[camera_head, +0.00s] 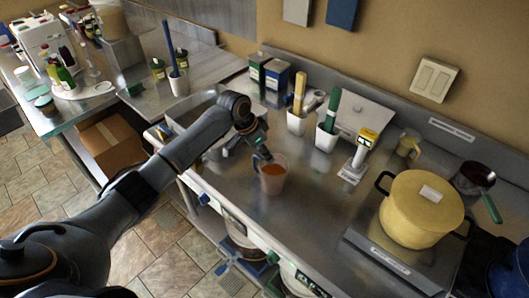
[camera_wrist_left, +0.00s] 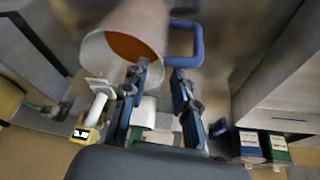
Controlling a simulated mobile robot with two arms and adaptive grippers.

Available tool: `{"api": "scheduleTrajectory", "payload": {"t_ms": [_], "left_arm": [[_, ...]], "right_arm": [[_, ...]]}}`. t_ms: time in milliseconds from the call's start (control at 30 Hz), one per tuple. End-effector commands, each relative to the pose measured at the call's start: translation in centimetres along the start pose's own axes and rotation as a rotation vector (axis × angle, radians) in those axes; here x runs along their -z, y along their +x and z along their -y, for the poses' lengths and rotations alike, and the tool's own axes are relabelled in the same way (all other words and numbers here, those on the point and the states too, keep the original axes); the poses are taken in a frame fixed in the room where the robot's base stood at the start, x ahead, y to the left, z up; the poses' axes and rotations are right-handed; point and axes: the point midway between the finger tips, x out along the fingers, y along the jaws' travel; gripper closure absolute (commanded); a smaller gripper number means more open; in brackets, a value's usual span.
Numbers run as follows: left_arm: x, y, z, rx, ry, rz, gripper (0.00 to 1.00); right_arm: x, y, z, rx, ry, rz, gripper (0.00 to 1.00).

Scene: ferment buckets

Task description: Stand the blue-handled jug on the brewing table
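The jug (camera_head: 272,178) is a clear pinkish vessel with orange-brown liquid in it. It appears upright on the steel brewing table (camera_head: 235,185), near its front edge. Its blue handle faces my left gripper (camera_head: 259,154). In the left wrist view, the jug (camera_wrist_left: 130,38) is at the top and its blue handle (camera_wrist_left: 198,42) is just beyond the fingertips. My left gripper (camera_wrist_left: 161,68) has its fingers apart with a gap between them, one fingertip overlapping the handle's edge in view. Whether it touches the handle I cannot tell. My right gripper is not in view.
A yellow pot (camera_head: 420,205) stands on a steel plate at the right. A yellow-topped device (camera_head: 362,150), white holders with a green tool (camera_head: 329,125) and a yellow tool (camera_head: 298,105), and boxes (camera_head: 276,80) stand behind the jug. Bare table lies right of the jug.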

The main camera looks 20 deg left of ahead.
Motion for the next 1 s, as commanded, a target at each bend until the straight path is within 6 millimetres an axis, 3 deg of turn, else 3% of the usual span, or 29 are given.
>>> {"api": "scheduleTrajectory", "payload": {"t_ms": [267,700,1000], "left_arm": [[0.1,-1.3,0.1,0.002,0.002,-0.003,0.72],[0.1,-10.0,0.1,0.003,0.001,-0.003,0.72],[0.1,-12.3,0.0,0.0,0.0,0.0,0.72]], "right_arm": [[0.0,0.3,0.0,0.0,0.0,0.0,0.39],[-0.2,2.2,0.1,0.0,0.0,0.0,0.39],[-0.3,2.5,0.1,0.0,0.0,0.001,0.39]]}}
